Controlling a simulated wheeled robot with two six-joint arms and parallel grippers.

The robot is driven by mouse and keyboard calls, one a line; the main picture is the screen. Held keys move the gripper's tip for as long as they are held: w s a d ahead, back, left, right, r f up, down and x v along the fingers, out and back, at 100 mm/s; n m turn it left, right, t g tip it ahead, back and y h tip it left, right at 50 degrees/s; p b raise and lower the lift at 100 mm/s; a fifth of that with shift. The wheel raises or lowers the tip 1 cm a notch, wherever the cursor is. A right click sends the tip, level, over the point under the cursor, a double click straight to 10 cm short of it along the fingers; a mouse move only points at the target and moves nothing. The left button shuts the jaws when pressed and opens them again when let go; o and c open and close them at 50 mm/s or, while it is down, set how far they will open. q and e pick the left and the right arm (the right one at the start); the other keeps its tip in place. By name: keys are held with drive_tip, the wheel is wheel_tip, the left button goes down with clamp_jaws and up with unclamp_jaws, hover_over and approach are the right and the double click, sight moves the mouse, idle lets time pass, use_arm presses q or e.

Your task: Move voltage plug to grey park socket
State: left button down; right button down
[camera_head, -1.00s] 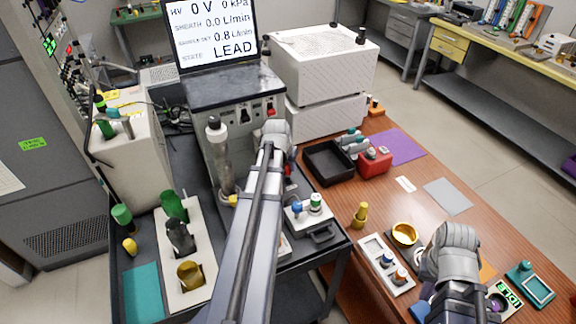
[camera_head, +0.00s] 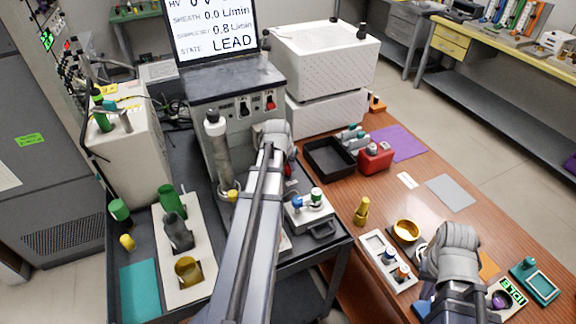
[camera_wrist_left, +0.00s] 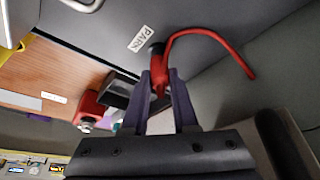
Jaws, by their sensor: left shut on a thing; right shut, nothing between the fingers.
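The red voltage plug (camera_wrist_left: 158,70), with a red cable looping off to the right, is between the fingers of my left gripper (camera_wrist_left: 160,92) in the left wrist view. The gripper is shut on it. The plug's far end meets a dark round part beside a white PARK label (camera_wrist_left: 141,38) on a grey surface. I cannot tell whether the plug is seated there. In the head view my left arm hides most of this spot. My right gripper (camera_head: 450,250) is over the wooden table at the lower right. It is shut and empty, its fingertips largely hidden.
A black tray (camera_head: 310,153) and a red container (camera_head: 376,158) stand on the wooden table. A white tray (camera_head: 363,238) and a gold dish (camera_head: 408,222) lie close to my right gripper. A stacked white instrument (camera_head: 325,65) stands behind. The screen (camera_head: 212,28) reads LEAD.

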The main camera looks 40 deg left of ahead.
use_arm(q)
drive_tip(key=c, duration=0.6)
unclamp_jaws()
drive_tip(key=shift+r, duration=0.1)
drive_tip(key=a+p+v, duration=0.1)
drive_tip(key=p+v, duration=0.6)
drive_tip(key=shift+d+r, duration=0.25)
drive_tip(key=shift+d, duration=0.3)
drive_tip(key=shift+s, duration=0.1)
drive_tip(key=d+f+m+g+h, duration=0.15)
drive_tip(key=d+m, duration=0.25)
drive_tip(key=d, duration=1.9)
drive_tip(key=s+d+m+g, duration=0.1)
drive_tip(key=s+d, duration=0.4)
drive_tip(key=d, duration=0.3)
drive_tip(key=s+d+m+g+y, duration=0.1)
drive_tip(key=s+d+m+g, duration=0.1)
drive_tip(key=s+d, duration=0.3)
drive_tip(key=d, duration=0.4)
